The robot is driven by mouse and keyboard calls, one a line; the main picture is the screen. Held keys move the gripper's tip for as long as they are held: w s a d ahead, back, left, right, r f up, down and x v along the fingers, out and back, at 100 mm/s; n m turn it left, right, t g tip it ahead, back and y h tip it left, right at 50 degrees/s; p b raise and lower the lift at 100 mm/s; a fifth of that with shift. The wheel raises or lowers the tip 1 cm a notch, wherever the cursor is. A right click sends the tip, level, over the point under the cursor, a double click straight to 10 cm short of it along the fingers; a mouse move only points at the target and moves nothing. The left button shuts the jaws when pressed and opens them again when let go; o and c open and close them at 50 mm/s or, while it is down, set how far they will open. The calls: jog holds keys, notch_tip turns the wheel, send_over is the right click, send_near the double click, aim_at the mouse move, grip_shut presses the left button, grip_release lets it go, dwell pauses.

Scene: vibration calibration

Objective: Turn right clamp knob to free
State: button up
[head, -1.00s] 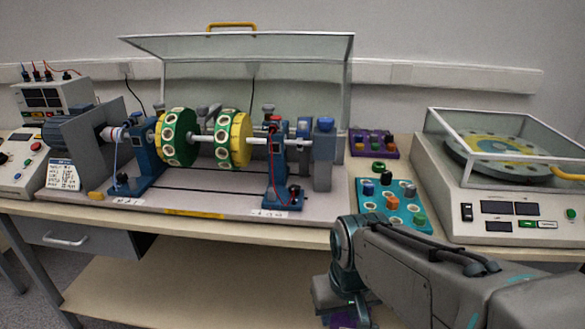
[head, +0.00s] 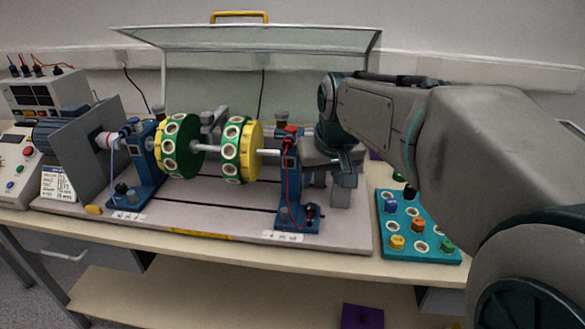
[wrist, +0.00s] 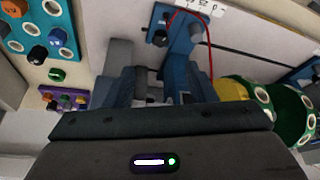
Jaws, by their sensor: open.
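The right blue bearing pedestal (head: 291,180) holds the shaft's right end; a red cable runs down it. A grey knob (head: 282,116) stands at its top, and a dark knob (head: 311,210) sits on its foot. I cannot tell for sure which is the clamp knob. My gripper (head: 338,168) is open, just right of the pedestal and over the grey block (head: 341,192), partly hidden by my arm. In the wrist view my gripper (wrist: 158,88) points at the pedestal's right-hand side; pale parts show between the fingers. Contact cannot be told.
The shaft carries green and yellow discs (head: 240,150). A raised clear guard (head: 220,38) is behind. A teal tray (head: 432,252) with several coloured knobs lies right of the rig. A purple tray (wrist: 47,96) shows in the wrist view.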

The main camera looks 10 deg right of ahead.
aim_at(311, 207)
jog(key=x, duration=0.4)
jog(key=b+x, duration=0.1)
jog(key=x, duration=0.4)
jog(key=b+x, duration=0.1)
jog(key=x, duration=0.3)
jog(key=shift+w+a, duration=0.1)
jog(key=shift+w, duration=0.3)
jog(key=c, duration=1)
